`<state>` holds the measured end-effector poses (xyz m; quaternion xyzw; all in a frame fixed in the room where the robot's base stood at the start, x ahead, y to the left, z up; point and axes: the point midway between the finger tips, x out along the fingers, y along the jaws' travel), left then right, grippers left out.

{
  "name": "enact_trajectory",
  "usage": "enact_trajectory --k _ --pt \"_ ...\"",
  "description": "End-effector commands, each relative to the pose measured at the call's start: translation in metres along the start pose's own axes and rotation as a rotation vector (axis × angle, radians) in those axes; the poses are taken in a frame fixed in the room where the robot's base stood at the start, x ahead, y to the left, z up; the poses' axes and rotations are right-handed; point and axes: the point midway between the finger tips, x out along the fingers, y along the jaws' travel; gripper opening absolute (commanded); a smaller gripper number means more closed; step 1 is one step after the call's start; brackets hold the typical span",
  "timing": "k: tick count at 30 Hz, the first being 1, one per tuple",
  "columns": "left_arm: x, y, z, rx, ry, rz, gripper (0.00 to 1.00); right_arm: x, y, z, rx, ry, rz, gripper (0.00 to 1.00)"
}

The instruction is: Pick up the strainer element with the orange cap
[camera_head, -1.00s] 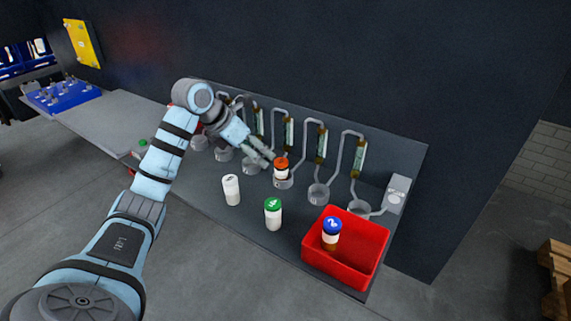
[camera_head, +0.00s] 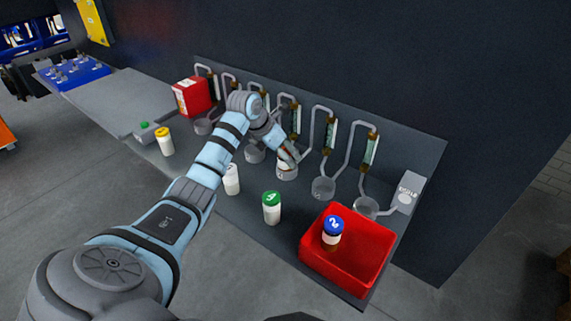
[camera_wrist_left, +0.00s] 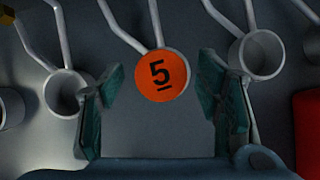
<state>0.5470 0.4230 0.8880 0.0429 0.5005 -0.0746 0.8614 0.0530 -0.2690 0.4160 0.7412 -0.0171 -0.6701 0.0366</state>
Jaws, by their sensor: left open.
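The strainer element with the orange cap (camera_wrist_left: 162,75) shows from above in the left wrist view, its cap marked 5. In the head view its pale body (camera_head: 287,173) stands in one of the grey cups, and its cap is mostly hidden by my left gripper (camera_head: 291,155). My left gripper is open, with one finger on each side of the cap in the left wrist view. I cannot tell whether a finger touches it. My right gripper is not in view.
A red bin (camera_head: 345,270) holds a blue-capped element (camera_head: 333,233). A green-capped (camera_head: 272,208), a white-capped (camera_head: 231,180) and a yellow-capped element (camera_head: 165,142) stand on the bench. Empty cups (camera_head: 323,187) with bent pipes line the back. A red box (camera_head: 192,97) stands at left.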

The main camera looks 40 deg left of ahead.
Motion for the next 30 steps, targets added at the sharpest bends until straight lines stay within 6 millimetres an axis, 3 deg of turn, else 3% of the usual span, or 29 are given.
enact_trajectory --k 3,9,19,30 --pt "0.014 0.000 0.000 0.001 0.000 0.000 0.59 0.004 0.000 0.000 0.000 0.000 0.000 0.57" --pt "0.014 0.000 0.001 0.003 -0.001 0.000 0.57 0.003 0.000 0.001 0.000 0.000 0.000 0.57" --pt "0.014 0.000 0.001 0.003 -0.001 -0.001 0.05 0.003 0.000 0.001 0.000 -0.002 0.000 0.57" --pt "0.004 0.000 0.007 0.003 -0.002 0.000 0.05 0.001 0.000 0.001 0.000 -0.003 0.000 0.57"
